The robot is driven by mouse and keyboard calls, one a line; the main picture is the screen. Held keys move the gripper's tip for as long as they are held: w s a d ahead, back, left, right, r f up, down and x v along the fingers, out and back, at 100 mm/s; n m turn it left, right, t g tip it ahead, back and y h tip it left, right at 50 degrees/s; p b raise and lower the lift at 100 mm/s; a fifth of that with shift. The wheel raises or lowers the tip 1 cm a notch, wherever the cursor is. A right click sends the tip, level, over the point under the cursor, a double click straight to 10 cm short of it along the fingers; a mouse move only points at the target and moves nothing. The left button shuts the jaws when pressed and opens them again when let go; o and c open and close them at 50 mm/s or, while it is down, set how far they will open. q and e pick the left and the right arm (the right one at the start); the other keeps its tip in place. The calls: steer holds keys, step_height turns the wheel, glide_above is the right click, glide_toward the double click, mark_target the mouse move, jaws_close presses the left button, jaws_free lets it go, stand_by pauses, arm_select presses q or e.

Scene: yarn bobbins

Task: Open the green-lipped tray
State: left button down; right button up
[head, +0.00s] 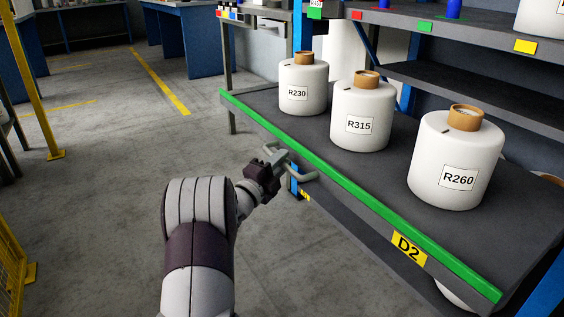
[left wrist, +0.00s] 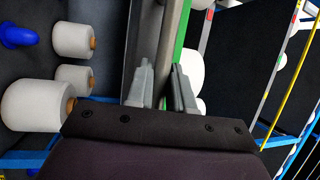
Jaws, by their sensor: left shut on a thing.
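The green-lipped tray (head: 346,196) is a dark tray with a green front edge and a yellow D2 label. It juts out from the rack with three white bobbins on it: R230 (head: 303,85), R315 (head: 360,115) and R260 (head: 455,165). A grey bar handle (head: 302,176) sits on its front. My left gripper (head: 277,158) is shut on the handle, its fingertips partly hidden in the head view. In the left wrist view the two grey fingers (left wrist: 162,84) straddle a grey bar beside the green lip (left wrist: 183,35). My right gripper is not in view.
Above and behind are dark shelves with coloured tags (head: 425,27). Blue rack posts stand around the tray. The grey floor (head: 90,190) left of the tray is clear. A yellow post (head: 38,80) and mesh guard stand at the far left, with blue benches (head: 190,40) behind.

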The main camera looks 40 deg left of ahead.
arm_select(q)
steer(key=c, duration=1.1)
jaws_free()
steer(key=s+f+p, duration=0.2)
steer(key=s+p, duration=0.2)
steer(key=s, duration=0.8)
steer(key=shift+s+f+p, duration=0.2)
steer(key=shift+s+p, duration=0.05)
steer(key=shift+p, duration=0.1)
